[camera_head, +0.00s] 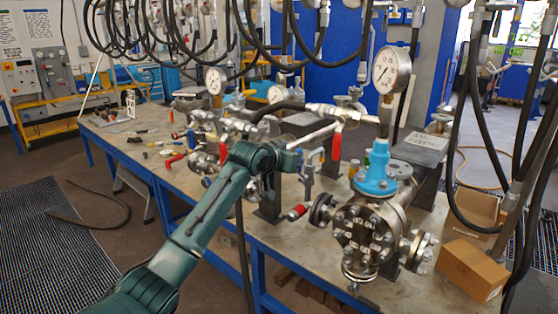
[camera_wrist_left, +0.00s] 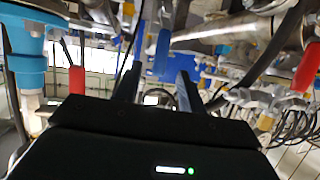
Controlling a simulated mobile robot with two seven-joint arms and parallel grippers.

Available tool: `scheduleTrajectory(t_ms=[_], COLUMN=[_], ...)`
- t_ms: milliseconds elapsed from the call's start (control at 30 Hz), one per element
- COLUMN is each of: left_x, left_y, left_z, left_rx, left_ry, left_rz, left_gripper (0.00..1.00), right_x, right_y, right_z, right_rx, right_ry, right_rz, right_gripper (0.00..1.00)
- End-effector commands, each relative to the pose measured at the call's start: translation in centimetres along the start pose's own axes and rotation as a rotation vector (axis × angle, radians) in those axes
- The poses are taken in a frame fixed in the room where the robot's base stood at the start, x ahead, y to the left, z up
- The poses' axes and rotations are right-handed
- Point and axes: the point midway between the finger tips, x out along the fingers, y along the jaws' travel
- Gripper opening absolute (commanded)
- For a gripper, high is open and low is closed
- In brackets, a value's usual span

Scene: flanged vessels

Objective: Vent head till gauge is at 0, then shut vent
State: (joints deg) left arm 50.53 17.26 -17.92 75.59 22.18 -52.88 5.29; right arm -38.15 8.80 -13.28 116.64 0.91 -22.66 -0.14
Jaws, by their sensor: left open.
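A flanged steel vessel (camera_head: 366,232) with a light-blue collar (camera_head: 376,178) stands on the bench at the right. A round white pressure gauge (camera_head: 392,70) rises above it; its needle is too small to read surely. Red-handled valves hang nearby, one (camera_head: 336,146) left of the collar. My left gripper (camera_wrist_left: 159,88) is open, its two dark fingers apart. A blue handle (camera_wrist_left: 163,52) shows between and beyond the fingertips; contact cannot be told. A red handle (camera_wrist_left: 77,80) is left of the fingers, another (camera_wrist_left: 308,68) far right. In the head view my wrist hides the fingers. My right gripper is not in view.
More vessels, gauges and pipes crowd the bench (camera_head: 410,285) behind and left of my arm. Black hoses (camera_head: 462,150) hang at the right and overhead. Cardboard boxes (camera_head: 470,270) are at the right. Small loose parts lie on the bench's left part.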

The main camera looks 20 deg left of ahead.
Motion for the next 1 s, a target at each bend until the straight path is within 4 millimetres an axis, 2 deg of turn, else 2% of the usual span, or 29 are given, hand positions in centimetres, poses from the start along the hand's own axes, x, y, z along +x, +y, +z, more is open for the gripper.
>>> scheduleTrajectory(t_ms=[200,400,667,1000], left_x=[-3.5,-5.4,-6.0,-5.8], left_y=[0.0,0.0,0.0,0.1], left_z=[0.1,0.1,0.1,0.4], left_rx=[0.002,0.001,0.000,0.001], left_ry=[0.002,0.000,-0.001,-0.004], left_rz=[0.000,0.001,0.000,0.002], left_gripper=[0.40,0.40,0.40,0.40], right_x=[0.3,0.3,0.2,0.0], right_y=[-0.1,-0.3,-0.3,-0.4], right_z=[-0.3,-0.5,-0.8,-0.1], right_rx=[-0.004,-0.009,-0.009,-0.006], right_ry=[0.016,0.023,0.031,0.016], right_rz=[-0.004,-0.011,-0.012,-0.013], right_gripper=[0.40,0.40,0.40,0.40])
